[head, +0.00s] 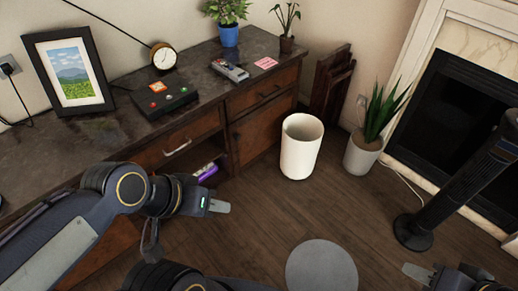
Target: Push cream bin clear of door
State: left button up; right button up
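The cream bin (301,158) stands upright and open-topped on the wood floor, in front of the right end of the dark wooden cabinet. It overlaps the right edge of the cabinet door (258,132) in this view. The door looks shut. My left gripper (216,206) is left of the bin and apart from it, in front of the cabinet's open shelf. Its pale fingertip points right; I cannot tell how far its fingers are apart. My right gripper (428,274) is at the bottom right, partly cut off, well away from the bin.
A potted plant (364,153) stands right of the bin, with a dark fireplace (462,112) beyond. A black tower-like stand (412,232) is at the right. A round grey disc (321,268) shows at the bottom. Folded dark wood (332,88) leans behind the bin. Floor before the bin is clear.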

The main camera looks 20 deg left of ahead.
aim_at(303, 134)
jog(key=u, duration=0.3)
jog(key=i+u, duration=0.1)
jog(key=i, duration=0.5)
jog(key=i+l+u, duration=0.1)
jog(key=i, duration=0.55)
jog(key=i+l+u, duration=0.15)
jog(key=i, duration=0.45)
jog(key=i+l+u, duration=0.1)
jog(key=i, duration=0.5)
jog(key=l, duration=0.1)
